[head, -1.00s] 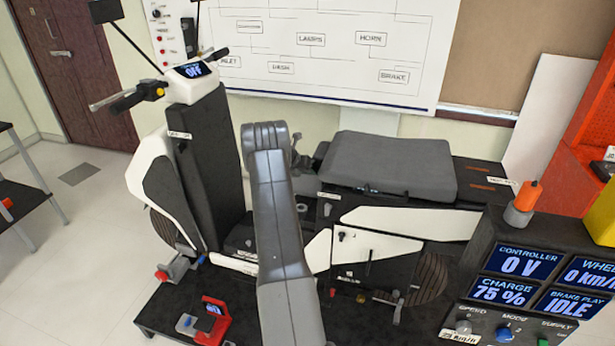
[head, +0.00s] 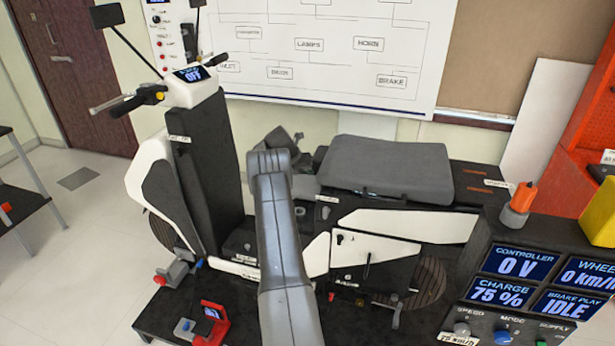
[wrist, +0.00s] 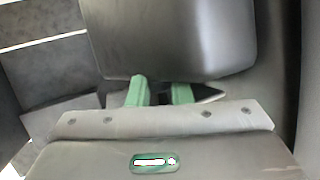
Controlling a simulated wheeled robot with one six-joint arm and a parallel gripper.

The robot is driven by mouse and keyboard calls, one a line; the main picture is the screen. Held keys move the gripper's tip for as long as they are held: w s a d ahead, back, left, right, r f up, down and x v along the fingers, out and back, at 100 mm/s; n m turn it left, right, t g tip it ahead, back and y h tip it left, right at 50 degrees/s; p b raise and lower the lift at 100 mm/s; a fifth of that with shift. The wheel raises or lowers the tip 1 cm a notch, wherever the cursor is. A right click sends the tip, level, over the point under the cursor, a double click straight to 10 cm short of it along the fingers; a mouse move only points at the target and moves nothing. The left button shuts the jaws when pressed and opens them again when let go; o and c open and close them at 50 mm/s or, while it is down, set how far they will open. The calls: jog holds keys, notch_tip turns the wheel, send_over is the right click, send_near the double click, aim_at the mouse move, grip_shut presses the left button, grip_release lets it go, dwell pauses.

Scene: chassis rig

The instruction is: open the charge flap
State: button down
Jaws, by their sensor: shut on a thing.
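The scooter rig's dark column (head: 210,165) stands left of my arm, and its grey seat (head: 390,168) lies to the right. In the head view my arm covers the area between them, so my fingertips are hidden. In the wrist view the two green fingertips of my gripper (wrist: 160,92) are a little apart, closed on a small dark part between them. I cannot tell whether that part belongs to the charge flap, and no flap shows clearly. A large smooth grey body (wrist: 170,40) fills the view just beyond the fingertips.
A console (head: 535,275) at the front right shows charge 75 % and controller 0 V. An orange-topped object (head: 522,196) stands on it. A red-framed device (head: 212,318) sits on the dark platform at the front left.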

jog(key=shift+w, duration=0.1)
dwell(0.4)
jog(key=c, duration=1.3)
grip_release()
jog(key=shift+w, duration=0.1)
jog(key=shift+c, duration=0.2)
jog(key=b+v, duration=0.2)
jog(key=v, duration=1.1)
jog(key=shift+a+r+b, duration=0.2)
jog(key=shift+r+b, duration=0.1)
jog(key=shift+b, duration=0.05)
jog(key=p+x, duration=0.2)
jog(key=x, duration=1.1)
jog(key=shift+d+f+p, duration=0.25)
jog(key=shift+f+p, duration=0.1)
